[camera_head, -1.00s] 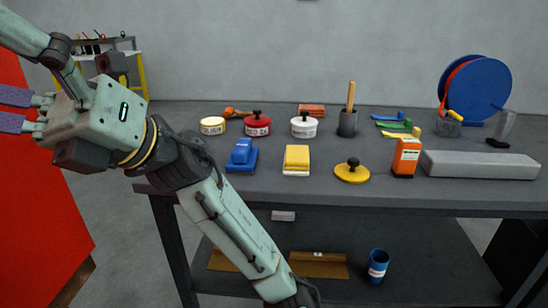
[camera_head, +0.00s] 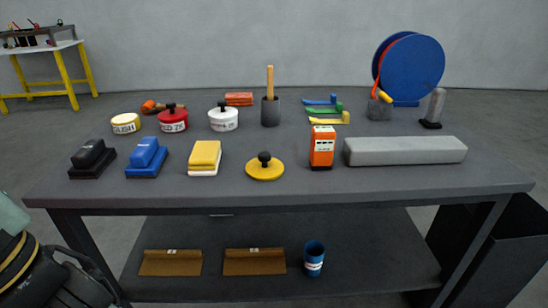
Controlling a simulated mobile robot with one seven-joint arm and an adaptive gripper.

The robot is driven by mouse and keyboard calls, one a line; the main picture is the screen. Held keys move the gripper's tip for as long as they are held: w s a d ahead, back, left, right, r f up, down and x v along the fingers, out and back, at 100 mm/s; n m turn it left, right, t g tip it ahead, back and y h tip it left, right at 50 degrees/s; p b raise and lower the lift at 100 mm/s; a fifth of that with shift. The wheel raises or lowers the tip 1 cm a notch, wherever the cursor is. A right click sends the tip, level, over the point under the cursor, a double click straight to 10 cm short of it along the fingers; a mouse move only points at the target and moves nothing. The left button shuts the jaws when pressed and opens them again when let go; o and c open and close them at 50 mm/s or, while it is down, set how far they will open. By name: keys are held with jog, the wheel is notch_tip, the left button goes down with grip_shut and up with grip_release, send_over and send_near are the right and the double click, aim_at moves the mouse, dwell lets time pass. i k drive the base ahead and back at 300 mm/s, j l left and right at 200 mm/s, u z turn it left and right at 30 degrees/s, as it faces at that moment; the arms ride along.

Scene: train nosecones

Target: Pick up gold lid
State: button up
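The gold lid (camera_head: 265,168) is a flat yellow disc with a black knob on top. It lies near the front edge of the dark table (camera_head: 400,181), right of the yellow block and left of the orange box. Nothing touches it. My gripper is out of the picture. Only part of my arm shows at the lower left edge, well away from the lid.
Left of the lid are a yellow block (camera_head: 205,158), a blue block (camera_head: 147,158) and a black block (camera_head: 92,159). Right are an orange box (camera_head: 322,147) and a long grey bar (camera_head: 405,151). Tins, including a red one (camera_head: 173,120), stand behind. The table front near the lid is clear.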

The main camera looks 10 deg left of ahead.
aim_at(265, 168)
jog(key=i+l+u, duration=0.25)
jog(key=l, duration=0.5)
jog(key=i+l+u, duration=0.25)
jog(key=l, duration=0.55)
jog(key=l+u, duration=0.3)
jog(key=l, duration=0.5)
jog(key=i+l+u, duration=0.1)
jog(key=l+u, duration=0.15)
jog(key=l, duration=0.65)
